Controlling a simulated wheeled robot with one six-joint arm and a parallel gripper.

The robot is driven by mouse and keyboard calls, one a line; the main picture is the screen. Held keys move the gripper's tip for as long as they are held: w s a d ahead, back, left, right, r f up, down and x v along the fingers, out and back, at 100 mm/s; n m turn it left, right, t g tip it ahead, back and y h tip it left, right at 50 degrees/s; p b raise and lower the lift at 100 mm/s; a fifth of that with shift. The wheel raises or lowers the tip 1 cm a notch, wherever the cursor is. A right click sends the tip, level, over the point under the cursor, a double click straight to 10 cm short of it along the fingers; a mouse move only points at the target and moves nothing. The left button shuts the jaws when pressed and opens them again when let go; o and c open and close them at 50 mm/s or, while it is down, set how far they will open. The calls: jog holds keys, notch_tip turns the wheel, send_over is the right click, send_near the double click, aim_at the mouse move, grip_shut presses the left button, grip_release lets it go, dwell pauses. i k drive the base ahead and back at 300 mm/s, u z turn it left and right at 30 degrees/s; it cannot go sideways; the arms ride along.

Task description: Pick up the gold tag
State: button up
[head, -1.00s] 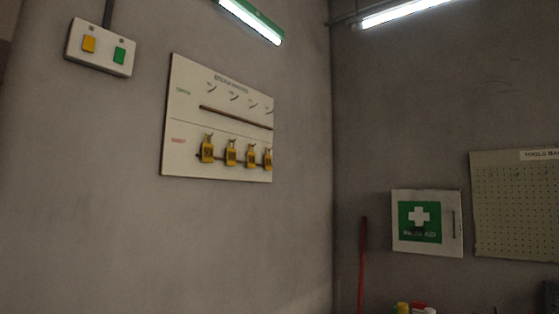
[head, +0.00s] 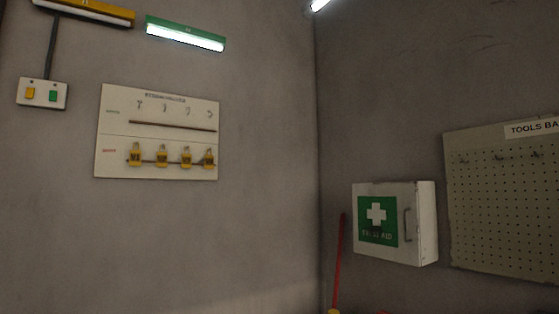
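No gold tag that I can make out is in the head view. A white wall board (head: 170,112) carries a row of several yellow padlock-shaped pieces (head: 161,155) along its lower half. Several small hooks show along its upper half. The lettering on the board is too small to read. My gripper is not in view.
A white first aid cabinet (head: 425,225) hangs right of the room corner. A pegboard (head: 500,205) marked "TOOLS" hangs at far right. A red pole (head: 339,265) leans near the corner. A switch box (head: 41,93) and lamps (head: 185,34) are at upper left. The floor is out of view.

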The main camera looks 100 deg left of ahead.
aim_at(186, 158)
jog(key=i, duration=0.15)
jog(key=u, duration=3.3)
jog(key=i, duration=1.6)
jog(key=u, duration=0.7)
jog(key=i, duration=1)
